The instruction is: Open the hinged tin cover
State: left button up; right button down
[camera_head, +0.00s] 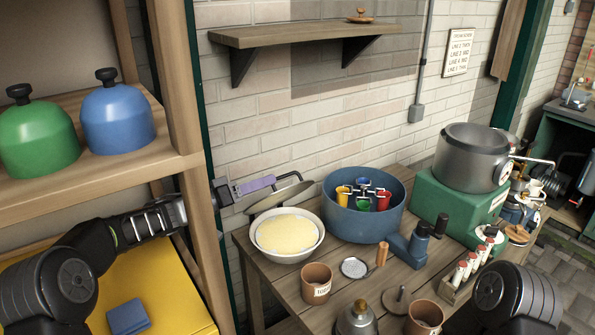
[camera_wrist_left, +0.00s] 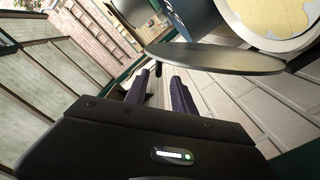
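The tin cover (camera_head: 279,199) is a dark grey disc standing tilted up behind a white tin (camera_head: 317,244) of pale yellow contents. A dark bent handle (camera_head: 289,176) shows at its upper side. In the left wrist view the cover (camera_wrist_left: 216,59) appears nearly edge-on, apart from the tin's rim. My left gripper (camera_head: 254,185) is beside the handle, at the cover's upper left. In the left wrist view its two purple fingers (camera_wrist_left: 157,90) are apart, with a small dark end of the handle just beyond their tips. My right gripper is out of view.
A blue tub (camera_head: 340,222) with coloured cups stands right of the tin. A brown pot (camera_head: 316,284) is in front. A wooden shelf post (camera_head: 205,225) stands close left of my left gripper, and a wall shelf (camera_head: 290,36) hangs above.

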aim_at(294, 173)
pick_arm(q)
jog(key=shift+d+f, duration=0.15)
jog(key=shift+d, duration=0.05)
jog(key=shift+s, duration=0.15)
jog(key=shift+p+x, duration=0.8)
jog(key=shift+x, duration=3.15)
grip_shut()
jog(key=shift+a, duration=0.1)
